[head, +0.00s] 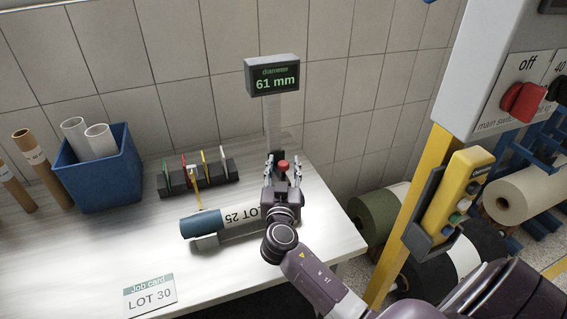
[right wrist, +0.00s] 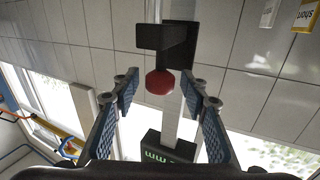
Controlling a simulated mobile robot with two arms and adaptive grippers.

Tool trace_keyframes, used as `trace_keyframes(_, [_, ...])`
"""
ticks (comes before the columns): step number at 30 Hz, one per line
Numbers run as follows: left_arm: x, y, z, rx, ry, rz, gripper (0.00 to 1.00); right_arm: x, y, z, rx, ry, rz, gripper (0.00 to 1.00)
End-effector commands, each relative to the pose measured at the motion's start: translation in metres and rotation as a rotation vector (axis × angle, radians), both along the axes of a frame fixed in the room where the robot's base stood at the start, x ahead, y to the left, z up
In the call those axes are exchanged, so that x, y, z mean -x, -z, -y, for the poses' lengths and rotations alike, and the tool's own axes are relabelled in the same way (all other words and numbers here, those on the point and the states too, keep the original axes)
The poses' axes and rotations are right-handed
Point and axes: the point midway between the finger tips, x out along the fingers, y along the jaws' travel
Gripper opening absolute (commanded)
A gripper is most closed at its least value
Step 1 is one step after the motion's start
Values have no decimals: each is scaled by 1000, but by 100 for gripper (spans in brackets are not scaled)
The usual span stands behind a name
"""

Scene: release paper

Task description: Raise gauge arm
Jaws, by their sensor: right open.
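The gauge stands at the back of the white table, with a pale post (head: 272,122) and a display (head: 272,77) reading diameter 61 mm. A red knob (head: 284,165) sits low in front of the post. It also shows in the right wrist view (right wrist: 160,82), beside a black bracket (right wrist: 172,42). My right gripper (head: 284,170) is open, its two fingers on either side of the knob with gaps visible. A LOT 25 roll (head: 205,222) with a blue end lies below, partly hidden by my right arm. My left gripper is not in view.
A blue bin (head: 100,180) with white tubes stands at left. A dark rack (head: 205,177) of coloured tags is left of the gauge. A LOT 30 job card (head: 150,298) lies in front. A yellow post with a control pendant (head: 455,195) stands at right.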

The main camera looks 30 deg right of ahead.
Motion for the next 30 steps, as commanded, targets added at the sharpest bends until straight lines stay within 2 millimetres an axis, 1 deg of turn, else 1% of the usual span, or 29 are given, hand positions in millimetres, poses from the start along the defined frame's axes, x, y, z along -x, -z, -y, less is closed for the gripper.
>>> trace_keyframes(1, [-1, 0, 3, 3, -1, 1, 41, 0, 0, 0, 0, 0, 0, 41])
trace_keyframes(4, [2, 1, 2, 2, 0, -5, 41, 0, 0, 0, 0, 0, 0, 41])
trace_keyframes(12, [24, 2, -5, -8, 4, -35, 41, 0, 0, 0, 0, 0, 0, 11])
trace_keyframes(15, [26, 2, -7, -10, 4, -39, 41, 0, 0, 0, 0, 0, 0, 0])
trace_keyframes(23, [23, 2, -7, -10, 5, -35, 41, 0, -1, -1, 0, 0, 0, 0])
trace_keyframes(26, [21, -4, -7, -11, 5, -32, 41, 0, -14, -1, -3, 0, 2, 0])
trace_keyframes(29, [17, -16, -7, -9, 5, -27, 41, 0, -42, 0, -5, 1, 7, 0])
trace_keyframes(30, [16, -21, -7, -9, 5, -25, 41, 0, -55, -1, -5, 1, 9, 0])
